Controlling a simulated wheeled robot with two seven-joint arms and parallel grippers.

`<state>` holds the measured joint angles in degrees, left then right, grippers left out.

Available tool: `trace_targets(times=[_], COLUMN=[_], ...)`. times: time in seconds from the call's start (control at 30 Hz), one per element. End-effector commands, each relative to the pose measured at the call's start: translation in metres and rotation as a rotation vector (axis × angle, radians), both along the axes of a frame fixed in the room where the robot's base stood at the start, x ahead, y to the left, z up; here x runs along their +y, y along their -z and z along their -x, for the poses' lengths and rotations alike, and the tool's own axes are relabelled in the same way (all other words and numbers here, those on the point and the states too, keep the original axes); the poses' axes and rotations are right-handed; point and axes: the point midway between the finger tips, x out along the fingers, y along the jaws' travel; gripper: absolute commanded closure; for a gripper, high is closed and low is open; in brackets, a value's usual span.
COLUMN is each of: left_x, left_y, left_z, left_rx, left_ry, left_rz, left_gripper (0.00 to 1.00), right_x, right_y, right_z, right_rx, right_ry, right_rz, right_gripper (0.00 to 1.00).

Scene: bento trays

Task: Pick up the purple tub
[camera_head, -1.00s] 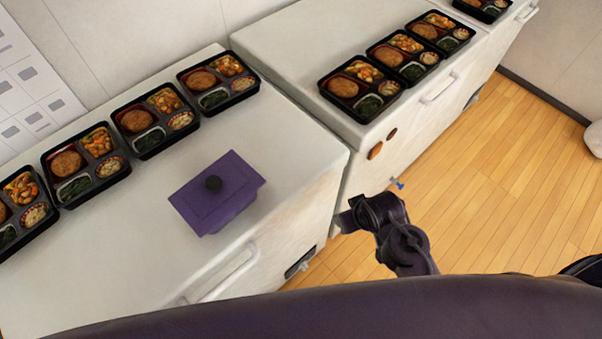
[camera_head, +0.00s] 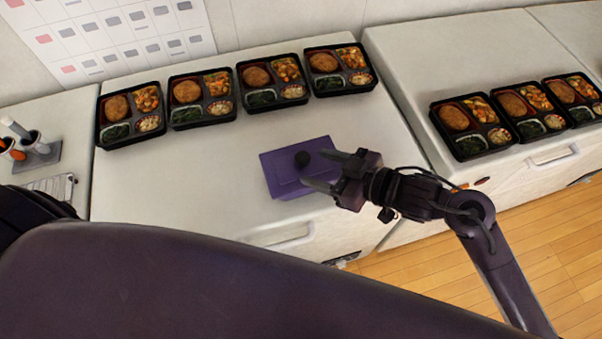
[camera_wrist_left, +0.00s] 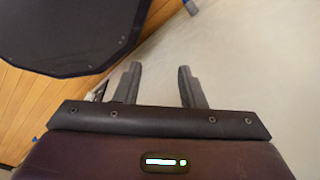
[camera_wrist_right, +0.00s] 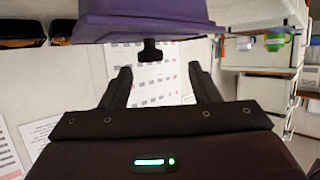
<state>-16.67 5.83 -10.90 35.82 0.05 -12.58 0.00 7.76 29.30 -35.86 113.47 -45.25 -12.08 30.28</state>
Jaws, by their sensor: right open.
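The purple tub (camera_head: 281,174) sits on the white counter near its front edge, with a black knob (camera_head: 302,159) on its lid. My right gripper (camera_head: 320,168) is open at the tub's right side, its fingers pointing toward the knob. In the right wrist view the tub (camera_wrist_right: 145,22) fills the top and its knob (camera_wrist_right: 150,51) shows between and just beyond the fingertips (camera_wrist_right: 160,69). Nothing is between those fingers. In the left wrist view my left gripper (camera_wrist_left: 158,68) is open and empty; the head view does not show it.
Several bento trays (camera_head: 132,115) stand in a row along the counter's back. More trays (camera_head: 470,128) stand on the counter to the right. A pen holder (camera_head: 38,157) is at the far left. The counter left of the tub is clear.

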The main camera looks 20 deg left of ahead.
Motion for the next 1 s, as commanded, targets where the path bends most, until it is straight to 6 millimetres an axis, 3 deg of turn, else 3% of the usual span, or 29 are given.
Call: trace_targets(times=[0.1,0.23,0.43,0.7,1.0], left_x=[-0.019,-0.031,-0.025,-0.018,-0.018], left_y=[-0.004,-0.014,-0.019,-0.019,-0.019], left_z=[0.020,0.021,0.012,0.009,0.009], left_rx=[0.028,0.030,0.017,0.013,0.013], left_ry=[0.000,0.005,0.007,0.002,0.001], left_rz=[0.024,0.037,0.030,0.022,0.022], left_gripper=[0.64,0.64,0.64,0.64,0.64], right_x=[0.012,0.028,0.048,0.050,0.049], right_y=[0.003,0.011,0.023,0.026,0.026], right_z=[-0.004,-0.010,-0.016,-0.017,-0.017], right_rx=[0.001,0.002,-0.001,-0.004,-0.003], right_ry=[0.003,0.003,0.005,0.005,0.004], right_rz=[-0.001,-0.001,0.000,0.002,0.002], right_gripper=[0.44,0.44,0.44,0.44,0.84])
